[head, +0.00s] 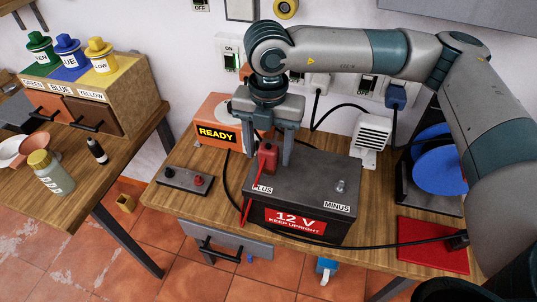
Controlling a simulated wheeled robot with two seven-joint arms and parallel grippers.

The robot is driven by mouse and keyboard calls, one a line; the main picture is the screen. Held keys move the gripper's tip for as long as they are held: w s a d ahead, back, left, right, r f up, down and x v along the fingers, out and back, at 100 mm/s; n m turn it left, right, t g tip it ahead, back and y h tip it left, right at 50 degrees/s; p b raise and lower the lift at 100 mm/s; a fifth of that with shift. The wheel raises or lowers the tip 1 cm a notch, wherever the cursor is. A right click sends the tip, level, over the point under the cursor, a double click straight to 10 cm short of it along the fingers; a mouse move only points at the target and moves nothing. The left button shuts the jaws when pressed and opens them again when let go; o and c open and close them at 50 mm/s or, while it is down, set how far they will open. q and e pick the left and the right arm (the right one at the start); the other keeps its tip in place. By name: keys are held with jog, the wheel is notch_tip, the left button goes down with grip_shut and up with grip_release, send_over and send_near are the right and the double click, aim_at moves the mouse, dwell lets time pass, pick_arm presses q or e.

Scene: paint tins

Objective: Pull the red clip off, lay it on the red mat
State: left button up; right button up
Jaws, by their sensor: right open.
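The red clip (267,158) stands upright at the PLUS end of the dark 12 V battery (305,185), on the wooden bench. My right gripper (273,157) points down over it, with its two fingers apart around the clip. The gripper is open; I cannot tell whether a finger touches the clip. The fingers partly hide the clip and its terminal. The red mat (425,256) lies flat on the right front of the bench, right of the battery. My left gripper is not in view.
A black clip (457,240) on a black cable lies at the mat's right side. An orange box marked READY (214,122) stands behind left of the battery. A white vented device (372,138) and a blue disc (438,160) stand behind right. A switch panel (186,180) lies left.

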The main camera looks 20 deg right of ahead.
aim_at(269, 160)
notch_tip(269, 160, down, 2)
jog(key=shift+f, duration=0.1)
jog(key=shift+f+p, duration=0.3)
jog(key=shift+p, duration=0.05)
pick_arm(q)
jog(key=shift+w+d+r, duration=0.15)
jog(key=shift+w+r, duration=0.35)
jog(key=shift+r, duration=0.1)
pick_arm(e)
jog(key=shift+f, duration=0.4)
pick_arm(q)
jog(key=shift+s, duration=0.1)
pick_arm(e)
jog(key=c, duration=1.2)
jog(key=shift+r, duration=0.1)
jog(key=shift+c, duration=0.2)
jog(key=shift+r, duration=0.2)
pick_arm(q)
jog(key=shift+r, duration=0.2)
pick_arm(e)
jog(key=shift+r, duration=1.5)
jog(key=shift+r, duration=0.1)
